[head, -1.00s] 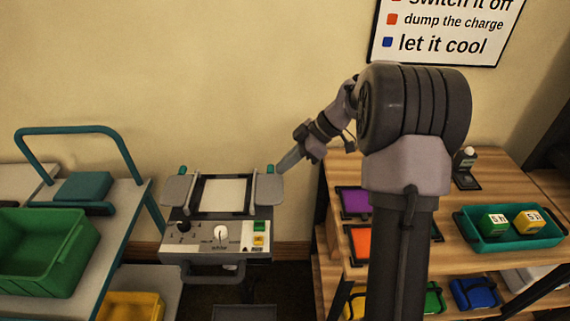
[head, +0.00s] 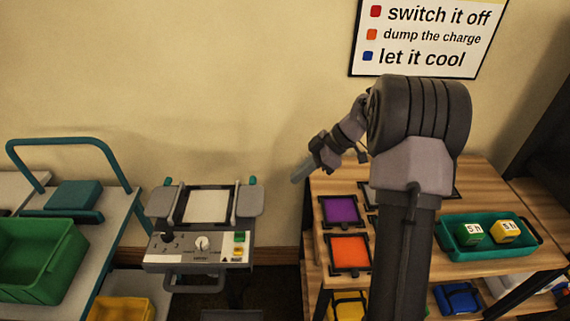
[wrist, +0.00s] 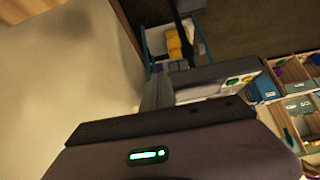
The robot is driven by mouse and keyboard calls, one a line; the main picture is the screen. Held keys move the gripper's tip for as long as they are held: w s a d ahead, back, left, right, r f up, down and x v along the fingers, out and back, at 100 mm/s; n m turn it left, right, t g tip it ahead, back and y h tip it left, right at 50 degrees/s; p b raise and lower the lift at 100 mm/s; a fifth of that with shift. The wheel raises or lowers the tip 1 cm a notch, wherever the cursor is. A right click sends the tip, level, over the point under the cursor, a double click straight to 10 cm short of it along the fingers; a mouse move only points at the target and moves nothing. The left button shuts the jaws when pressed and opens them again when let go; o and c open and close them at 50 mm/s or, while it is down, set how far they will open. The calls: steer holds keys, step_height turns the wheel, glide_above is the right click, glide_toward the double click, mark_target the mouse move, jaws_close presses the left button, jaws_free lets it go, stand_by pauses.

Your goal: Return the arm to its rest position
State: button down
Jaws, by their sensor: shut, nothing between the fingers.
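My gripper (head: 302,173) is at the end of my raised arm in the head view, in front of the wall and left of the wooden shelf unit. It is shut and empty, its fingers pointing down and left. It is apart from the grey device (head: 200,249), which stands to its lower left with a white plate, knobs and small colored buttons.
The wooden shelf unit (head: 402,268) on the right bears a purple pad (head: 342,210), an orange pad (head: 350,250) and a teal tray (head: 490,252) with green and yellow blocks. A cart on the left holds a green bin (head: 38,262). A sign (head: 428,38) hangs on the wall.

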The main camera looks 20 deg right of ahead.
steer(key=s+a+r+m+h, duration=0.3)
steer(key=s+a+r+m, duration=0.4)
steer(key=s+a+r, duration=0.3)
steer(key=s+a+r+m+t+h, duration=0.1)
steer(key=s+a+m, duration=0.3)
steer(key=s, duration=0.4)
steer(key=s+a+r+m+t+h, duration=0.1)
steer(key=s+a+r+m, duration=0.1)
steer(key=s+a+m, duration=0.2)
steer(key=s+m, duration=0.2)
steer(key=s, duration=0.2)
steer(key=shift+s+r+m+t, duration=0.2)
steer(key=shift+s+m+t, duration=0.15)
steer(key=shift+m+t, duration=0.05)
